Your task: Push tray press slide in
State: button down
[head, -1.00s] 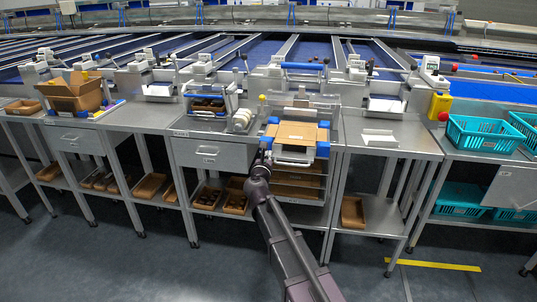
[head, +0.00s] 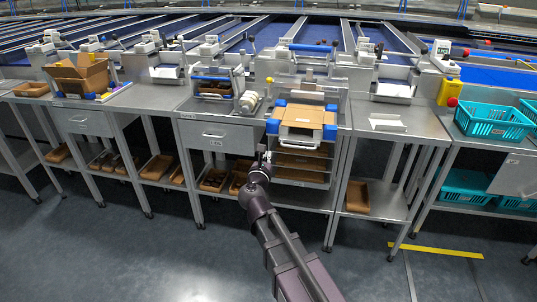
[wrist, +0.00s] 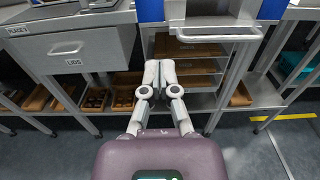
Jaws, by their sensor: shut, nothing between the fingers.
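The tray press (head: 302,107) stands on the steel bench, with blue corner blocks and a brown cardboard piece on its slide (head: 298,133). The slide sticks out at the bench's front, and its pale handle (head: 299,142) faces me. In the wrist view the handle (wrist: 212,37) crosses the top, with blue blocks above it. My gripper (wrist: 160,66) is shut and empty, below and to the left of the handle, apart from it in that picture. In the head view my gripper (head: 262,155) is in front of the bench, left of the slide.
A drawer marked "LIDS" (wrist: 72,46) is left of my gripper. Shelves with brown trays (head: 302,162) lie under the press. Teal crates (head: 492,121) stand on the right bench. The floor in front is clear.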

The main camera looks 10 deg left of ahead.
aim_at(270, 131)
jog(key=shift+a, duration=0.2)
jog(key=shift+a+f, duration=0.2)
jog(key=shift+a, duration=0.75)
jog(key=shift+w, duration=0.1)
jog(key=w, duration=1.3)
jog(key=shift+w+d, duration=0.2)
jog(key=shift+w, duration=0.2)
jog(key=w, duration=0.9)
jog(key=shift+d, duration=0.2)
jog(key=shift+s, duration=0.1)
